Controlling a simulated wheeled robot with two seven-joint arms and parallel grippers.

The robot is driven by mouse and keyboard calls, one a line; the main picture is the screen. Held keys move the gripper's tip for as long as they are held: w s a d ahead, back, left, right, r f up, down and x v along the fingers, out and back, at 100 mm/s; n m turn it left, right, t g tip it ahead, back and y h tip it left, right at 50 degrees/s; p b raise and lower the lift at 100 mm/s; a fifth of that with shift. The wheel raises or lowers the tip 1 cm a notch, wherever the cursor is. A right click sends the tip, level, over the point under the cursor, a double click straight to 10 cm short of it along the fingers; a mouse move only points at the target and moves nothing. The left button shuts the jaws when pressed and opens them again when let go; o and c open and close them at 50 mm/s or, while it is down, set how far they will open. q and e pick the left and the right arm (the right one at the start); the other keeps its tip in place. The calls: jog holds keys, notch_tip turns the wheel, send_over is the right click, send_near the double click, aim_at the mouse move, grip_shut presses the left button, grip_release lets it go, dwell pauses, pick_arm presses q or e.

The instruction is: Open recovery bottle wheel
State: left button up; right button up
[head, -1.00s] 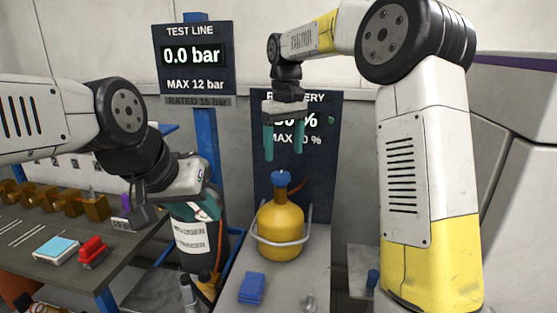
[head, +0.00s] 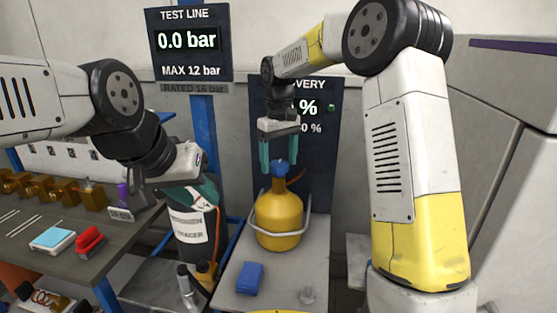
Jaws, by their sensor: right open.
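The yellow recovery bottle (head: 279,218) stands upright on a grey shelf in the head view. Its blue wheel (head: 281,168) sits on top. My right gripper (head: 279,156) points down over the wheel with its teal fingers apart, one at each side. The fingertips are at about the height of the wheel; I cannot tell whether they touch it. My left gripper (head: 207,191) is at the top of the dark tracer cylinder (head: 190,233). Its fingers are partly hidden, so its opening is unclear.
A workbench (head: 68,233) with brass fittings, a red item (head: 89,240) and a light blue item (head: 52,238) is at the left. A blue block (head: 250,278) lies on the shelf before the bottle. The test line display (head: 187,42) reads 0.0 bar.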

jog(key=c, duration=1.4)
jog(key=shift+n, duration=0.3)
jog(key=n, duration=0.8)
jog(key=shift+n, duration=0.4)
jog(key=n, duration=0.4)
jog(key=shift+n, duration=2.2)
